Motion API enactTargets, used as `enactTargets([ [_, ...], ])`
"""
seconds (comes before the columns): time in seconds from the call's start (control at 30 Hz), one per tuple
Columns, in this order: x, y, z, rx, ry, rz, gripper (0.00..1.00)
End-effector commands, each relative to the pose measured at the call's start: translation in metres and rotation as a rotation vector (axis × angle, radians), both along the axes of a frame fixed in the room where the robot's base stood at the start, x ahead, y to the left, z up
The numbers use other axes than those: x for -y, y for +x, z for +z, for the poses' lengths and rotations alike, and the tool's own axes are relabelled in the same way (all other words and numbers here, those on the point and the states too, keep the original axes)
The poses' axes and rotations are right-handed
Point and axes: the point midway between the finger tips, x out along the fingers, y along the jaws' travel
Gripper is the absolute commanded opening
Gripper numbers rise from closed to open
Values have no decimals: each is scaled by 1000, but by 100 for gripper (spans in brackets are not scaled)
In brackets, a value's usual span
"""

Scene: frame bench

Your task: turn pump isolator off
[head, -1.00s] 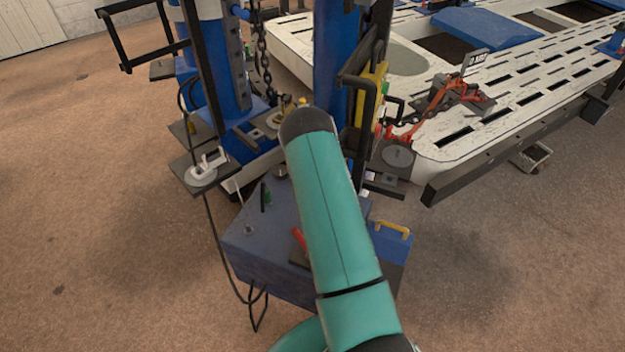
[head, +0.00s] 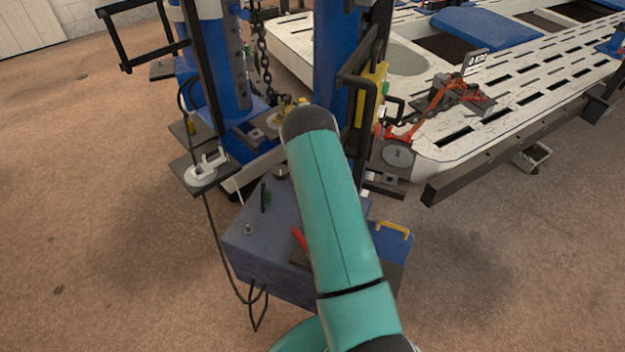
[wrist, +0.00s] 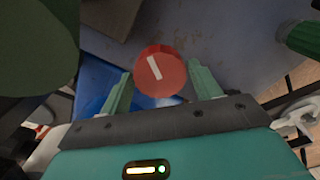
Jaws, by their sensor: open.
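A round red knob (wrist: 160,70) with a white pointer line shows in the wrist view. The line runs nearly up and down the picture, its top leaning left. I take the knob to be the pump isolator; no label is readable. My gripper (wrist: 160,69) is open, with one green finger to the left of the knob and one to the right. A gap shows beside each finger, and I cannot tell whether the tips are level with the knob. In the head view my teal arm hides the gripper and the knob.
A blue-grey cabinet (head: 262,238) stands under my arm, with a red-handled item (head: 300,239) on top. Blue posts (head: 335,70) and a chain (head: 263,62) stand behind. A white slotted bench (head: 510,95) extends right. Cables (head: 217,235) hang left of the cabinet; floor there is clear.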

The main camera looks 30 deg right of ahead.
Motion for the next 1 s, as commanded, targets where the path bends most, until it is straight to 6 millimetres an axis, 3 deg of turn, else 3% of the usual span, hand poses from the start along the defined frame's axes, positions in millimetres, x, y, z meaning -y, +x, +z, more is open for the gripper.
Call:
enactTargets([
  [0.53,0,1,102,2,0,1,63],
  [0.7,0,0,114,0,0,1,63],
  [0.93,0,0,115,-1,0,0,63],
  [1.0,0,0,115,-1,0,-1,73],
])
